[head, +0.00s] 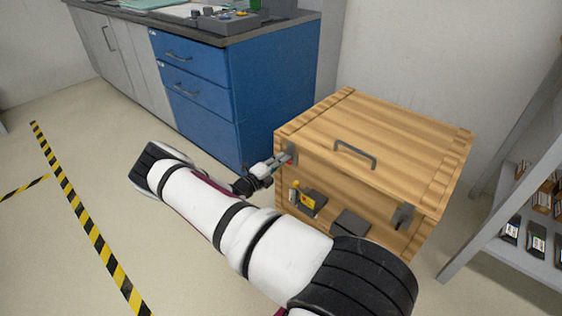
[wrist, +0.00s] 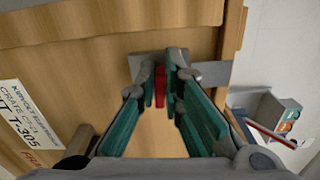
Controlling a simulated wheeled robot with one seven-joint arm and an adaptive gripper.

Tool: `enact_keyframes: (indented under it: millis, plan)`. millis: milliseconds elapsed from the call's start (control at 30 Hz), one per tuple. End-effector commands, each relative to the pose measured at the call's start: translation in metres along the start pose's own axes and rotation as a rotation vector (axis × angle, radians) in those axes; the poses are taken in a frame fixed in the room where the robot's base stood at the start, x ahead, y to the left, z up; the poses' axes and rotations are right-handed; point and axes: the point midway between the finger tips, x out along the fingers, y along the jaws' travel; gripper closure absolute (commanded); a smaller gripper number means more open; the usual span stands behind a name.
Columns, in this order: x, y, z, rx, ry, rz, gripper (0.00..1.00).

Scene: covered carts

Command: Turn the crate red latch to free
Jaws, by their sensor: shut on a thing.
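The wooden crate (head: 400,142) stands on the floor right of centre in the head view, its lid down. The red latch (wrist: 160,87) is a thin red lever on a grey metal plate (wrist: 146,64) at the crate's edge. In the head view it is at the crate's left front corner, mostly hidden by my fingers. My gripper (head: 283,164) reaches that corner from the left. In the wrist view its green-lined fingers lie on either side of the red lever, shut on it. The lever points down from the plate in that view.
A second grey latch (head: 403,216) is at the crate's right front. A yellow item (head: 306,201) and a dark plate (head: 350,222) are on its front, and a handle (head: 355,154) is on the lid. A blue cabinet (head: 240,95) stands behind left, a shelf (head: 515,235) right.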

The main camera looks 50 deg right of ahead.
Motion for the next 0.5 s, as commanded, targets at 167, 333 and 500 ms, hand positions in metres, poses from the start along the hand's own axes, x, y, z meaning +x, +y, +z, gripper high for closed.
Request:
enact_keyframes:
  millis: [167, 333, 500]
  plan:
    - [-0.0021, 0.0025, -0.0006, -0.002, 0.0, 0.005, 1.0]
    - [-0.0022, 0.0026, -0.0007, -0.001, 0.0, 0.005, 0.9]
    - [-0.0015, 0.0018, -0.0005, -0.001, 0.0, 0.003, 0.72]
